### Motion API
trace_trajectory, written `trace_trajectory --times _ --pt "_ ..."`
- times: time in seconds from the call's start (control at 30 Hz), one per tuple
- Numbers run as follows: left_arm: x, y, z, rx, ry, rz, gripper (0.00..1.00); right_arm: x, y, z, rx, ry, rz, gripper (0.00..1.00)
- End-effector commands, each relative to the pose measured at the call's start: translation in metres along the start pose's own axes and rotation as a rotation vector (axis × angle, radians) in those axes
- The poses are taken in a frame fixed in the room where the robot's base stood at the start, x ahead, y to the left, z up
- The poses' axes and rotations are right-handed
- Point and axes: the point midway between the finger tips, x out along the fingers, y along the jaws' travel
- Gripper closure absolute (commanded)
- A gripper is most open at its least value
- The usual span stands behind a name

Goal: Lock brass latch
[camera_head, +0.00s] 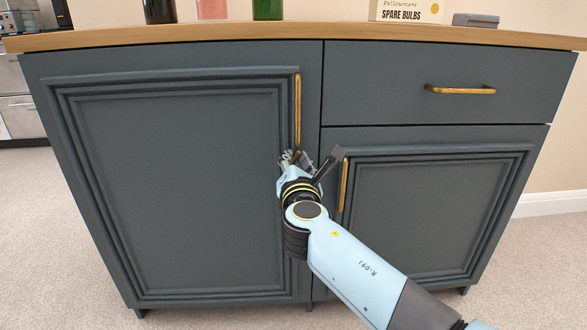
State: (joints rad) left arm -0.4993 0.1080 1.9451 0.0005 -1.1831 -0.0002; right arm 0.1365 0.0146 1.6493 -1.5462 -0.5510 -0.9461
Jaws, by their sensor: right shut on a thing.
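My right gripper (307,161) is at the seam between the tall left door (180,190) and the right side of the grey cabinet, just below the left door's brass handle (298,105). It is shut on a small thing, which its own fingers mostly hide. A small brass-coloured bit (297,153) shows at the fingers; I take it for the brass latch, but its position cannot be read. The doors look closed. My left gripper is not in view.
The lower right door (440,215) has a brass handle (344,185) close beside my gripper. A drawer (380,85) with a brass handle (460,90) is above it. Bottles and a spare bulbs box (405,12) stand on the wooden top (330,32). Carpet is clear at both sides.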

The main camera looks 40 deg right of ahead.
Motion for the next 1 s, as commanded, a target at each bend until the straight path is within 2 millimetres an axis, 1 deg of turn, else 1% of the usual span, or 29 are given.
trace_trajectory --times 0.03,0.17,0.6,0.8,1.0 --pt "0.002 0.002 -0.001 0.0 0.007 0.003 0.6 0.0 -0.003 -0.003 0.041 0.001 0.0 1.0" --pt "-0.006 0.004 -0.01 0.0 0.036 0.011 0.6 0.0 -0.004 -0.004 0.165 0.002 -0.001 1.0" --pt "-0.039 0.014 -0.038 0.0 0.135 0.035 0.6 0.0 -0.006 -0.004 0.577 0.001 -0.002 1.0" --pt "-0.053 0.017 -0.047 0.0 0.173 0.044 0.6 0.0 -0.006 -0.004 0.737 0.001 -0.002 1.0" --pt "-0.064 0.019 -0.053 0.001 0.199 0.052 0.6 0.0 -0.006 -0.004 0.852 0.001 -0.002 1.0"
